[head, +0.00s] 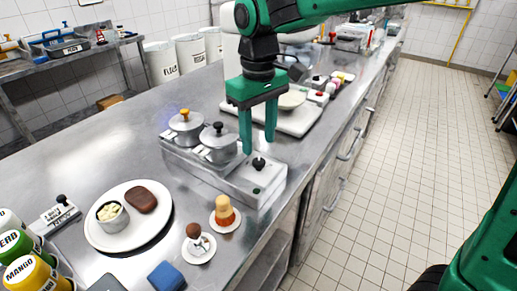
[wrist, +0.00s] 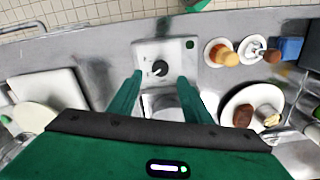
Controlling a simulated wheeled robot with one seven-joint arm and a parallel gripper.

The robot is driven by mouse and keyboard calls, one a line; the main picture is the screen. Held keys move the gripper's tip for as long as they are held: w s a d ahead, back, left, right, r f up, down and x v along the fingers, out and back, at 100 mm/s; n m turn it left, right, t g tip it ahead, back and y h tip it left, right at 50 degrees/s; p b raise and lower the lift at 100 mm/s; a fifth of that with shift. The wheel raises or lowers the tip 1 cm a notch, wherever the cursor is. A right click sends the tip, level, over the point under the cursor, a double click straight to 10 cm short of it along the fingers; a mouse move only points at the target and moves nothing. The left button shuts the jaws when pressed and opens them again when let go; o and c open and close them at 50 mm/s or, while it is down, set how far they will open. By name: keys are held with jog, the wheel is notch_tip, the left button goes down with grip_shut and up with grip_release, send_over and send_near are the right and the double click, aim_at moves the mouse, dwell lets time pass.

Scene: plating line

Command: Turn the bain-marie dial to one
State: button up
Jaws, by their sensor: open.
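The bain-marie (head: 232,179) is a grey metal unit on the steel counter, with two lidded pots, one with an orange knob (head: 185,114) and one with a black knob (head: 218,128). Its black dial (head: 259,163) sits on the panel at the front right end. In the wrist view the dial (wrist: 160,68) lies ahead of and between the fingers, with a pale pointer mark; its number marks are too small to read. My gripper (head: 258,146) is open and empty, pointing down close above the dial. In the wrist view my gripper (wrist: 160,82) shows both fingers apart, not visibly touching the dial.
A white plate (head: 105,237) with a brown piece and a small cup stands front left. Two small saucers, one with an orange-based item (head: 225,212), and a blue block (head: 166,276) lie nearby. A white board (head: 292,121) lies behind the gripper.

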aim_at(259, 160)
jog(key=shift+r, duration=2.65)
jog(key=s+d+f+m, duration=0.2)
jog(key=d+m, duration=0.1)
jog(key=d, duration=0.8)
jog(key=s+d+f+m, duration=0.2)
jog(key=d+m, duration=0.1)
jog(key=d, duration=0.9)
jog(key=s+d+f+m, duration=0.4)
jog(key=s+d, duration=0.3)
jog(key=s, duration=0.1)
jog(key=s+d+f+m, duration=0.3)
jog(key=s+d, duration=0.3)
jog(key=s, duration=0.3)
jog(key=shift+s+d+f+m, duration=0.2)
jog(key=shift+d+f+m, duration=0.2)
jog(key=shift+f, duration=0.5)
jog(key=c, duration=0.4)
jog(key=shift+o, duration=0.2)
